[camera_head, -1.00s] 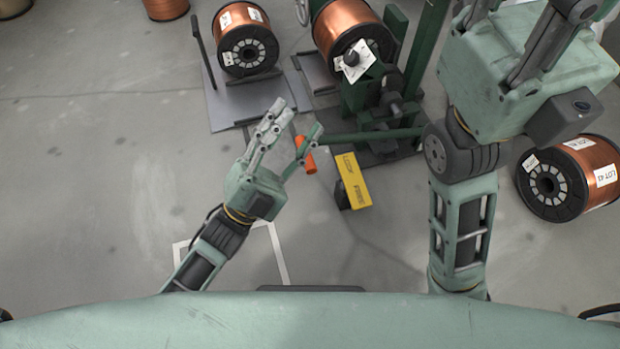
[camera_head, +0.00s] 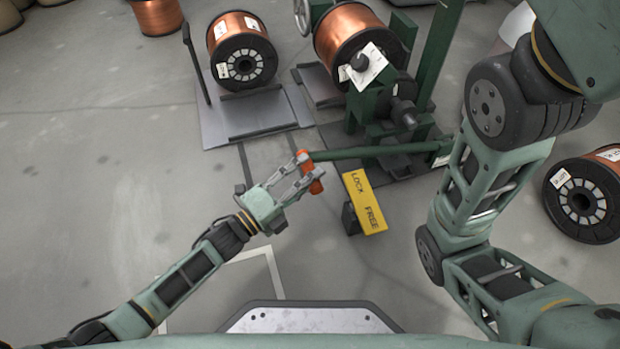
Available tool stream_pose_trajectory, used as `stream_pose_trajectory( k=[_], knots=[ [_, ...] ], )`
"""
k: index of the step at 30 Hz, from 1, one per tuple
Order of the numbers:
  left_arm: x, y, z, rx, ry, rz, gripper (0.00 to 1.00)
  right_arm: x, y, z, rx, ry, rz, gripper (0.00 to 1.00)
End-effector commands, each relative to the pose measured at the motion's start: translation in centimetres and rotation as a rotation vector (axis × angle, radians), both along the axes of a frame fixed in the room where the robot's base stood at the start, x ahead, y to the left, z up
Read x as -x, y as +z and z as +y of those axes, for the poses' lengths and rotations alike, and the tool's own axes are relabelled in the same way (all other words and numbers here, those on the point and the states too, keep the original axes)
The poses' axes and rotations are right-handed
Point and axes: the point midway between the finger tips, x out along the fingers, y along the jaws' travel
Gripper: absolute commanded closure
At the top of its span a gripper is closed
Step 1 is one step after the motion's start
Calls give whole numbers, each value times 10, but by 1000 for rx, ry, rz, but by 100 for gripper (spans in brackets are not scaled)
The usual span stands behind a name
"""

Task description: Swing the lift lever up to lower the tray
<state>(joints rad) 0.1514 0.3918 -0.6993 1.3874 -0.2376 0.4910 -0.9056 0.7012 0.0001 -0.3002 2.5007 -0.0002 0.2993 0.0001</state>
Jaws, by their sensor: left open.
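The lift lever (camera_head: 365,152) is a green bar that runs left from the green machine, with an orange grip (camera_head: 311,172) at its free end. My left gripper (camera_head: 302,177) is open, with its fingers at the orange grip, close around or beside it; contact is unclear. A yellow sign (camera_head: 365,203) reading LOCK and FREE stands just below the lever. A copper spool (camera_head: 347,38) sits in the green machine. I cannot tell for sure which part is the tray. My right arm crosses the right side; its gripper is out of view.
A grey platform (camera_head: 215,128) with an upright post holds another copper spool (camera_head: 240,48) at upper left. A further spool (camera_head: 585,198) lies at the right, beyond my right arm. The floor at left is clear, with a white marking (camera_head: 270,262).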

Motion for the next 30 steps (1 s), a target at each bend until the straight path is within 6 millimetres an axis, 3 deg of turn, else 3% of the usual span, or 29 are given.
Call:
stream_pose_trajectory(
  k=[11,26,30],
  knots=[
    [-6,2,-8,1,-1,1,57,0,-5,0,0,0,-1,61],
    [-6,1,-8,1,-1,1,100,0,-5,0,0,0,-1,61],
    [-6,1,-7,1,0,2,100,0,-5,0,0,0,0,61]
  ],
)
